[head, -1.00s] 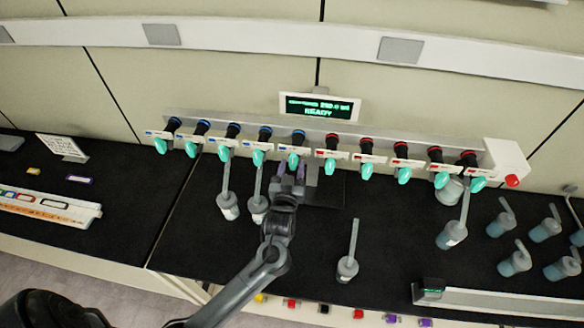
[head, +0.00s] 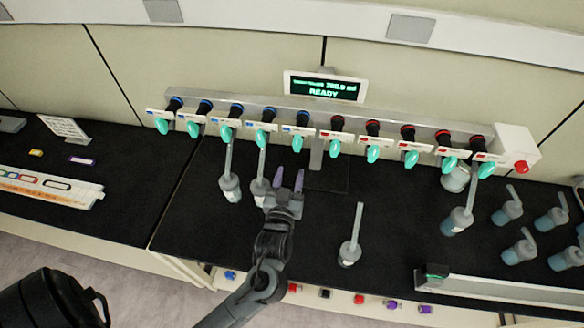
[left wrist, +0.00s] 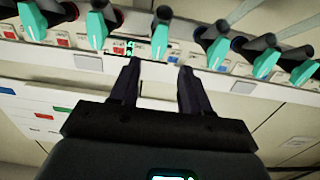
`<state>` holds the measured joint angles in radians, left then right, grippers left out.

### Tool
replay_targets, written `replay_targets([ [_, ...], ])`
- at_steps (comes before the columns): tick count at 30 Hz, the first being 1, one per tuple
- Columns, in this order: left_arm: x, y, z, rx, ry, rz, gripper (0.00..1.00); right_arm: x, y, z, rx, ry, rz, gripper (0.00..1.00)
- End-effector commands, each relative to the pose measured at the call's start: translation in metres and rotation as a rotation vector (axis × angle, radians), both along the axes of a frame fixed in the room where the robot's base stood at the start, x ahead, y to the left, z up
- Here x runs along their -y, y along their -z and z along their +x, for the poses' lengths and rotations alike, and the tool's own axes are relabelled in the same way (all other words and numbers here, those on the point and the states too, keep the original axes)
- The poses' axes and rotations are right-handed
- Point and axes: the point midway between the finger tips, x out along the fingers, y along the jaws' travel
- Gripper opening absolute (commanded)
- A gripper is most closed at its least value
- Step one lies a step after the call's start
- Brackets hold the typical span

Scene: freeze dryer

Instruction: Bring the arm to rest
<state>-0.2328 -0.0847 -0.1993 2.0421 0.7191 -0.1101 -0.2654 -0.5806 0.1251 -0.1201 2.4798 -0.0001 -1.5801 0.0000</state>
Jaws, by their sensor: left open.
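My left gripper (head: 289,180) is open and empty in the head view. Its two purple-grey fingers point up toward the manifold, below the middle valves and apart from them. In the left wrist view the open fingers (left wrist: 157,84) point at the row of valves, with nothing between them. One teal valve handle (left wrist: 160,40) appears just beyond the fingertips. My right gripper is not in view.
The manifold (head: 318,120) carries a row of teal-handled valves below a display (head: 324,86) reading READY. Flasks stand close to my left gripper, at its left (head: 230,188) and right (head: 349,252). Several more flasks (head: 507,213) stand at the right. A red button (head: 521,167) sits at the manifold's right end.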

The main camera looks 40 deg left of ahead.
Motion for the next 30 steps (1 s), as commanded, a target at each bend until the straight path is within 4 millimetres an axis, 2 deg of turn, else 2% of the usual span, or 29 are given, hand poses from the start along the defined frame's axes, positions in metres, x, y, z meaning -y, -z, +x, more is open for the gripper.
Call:
replay_targets([
  [5, 0.004, 0.0, -0.007, 0.001, 0.0, -0.001, 0.47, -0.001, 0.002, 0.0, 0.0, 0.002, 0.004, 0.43],
  [19, 0.004, 0.0, -0.009, -0.007, 0.0, -0.001, 0.47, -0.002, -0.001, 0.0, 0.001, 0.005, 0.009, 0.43],
  [23, 0.001, 0.003, -0.02, -0.046, 0.002, 0.014, 0.47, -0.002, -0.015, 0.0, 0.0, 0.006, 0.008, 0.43],
  [26, -0.008, -0.008, -0.038, -0.075, 0.015, 0.047, 0.47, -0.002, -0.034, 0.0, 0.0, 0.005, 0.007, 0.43],
  [28, -0.005, -0.019, -0.048, -0.134, 0.088, 0.049, 0.47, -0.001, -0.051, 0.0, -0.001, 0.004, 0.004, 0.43],
  [30, 0.007, -0.016, -0.055, -0.224, 0.183, 0.016, 0.47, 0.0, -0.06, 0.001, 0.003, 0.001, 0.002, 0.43],
])
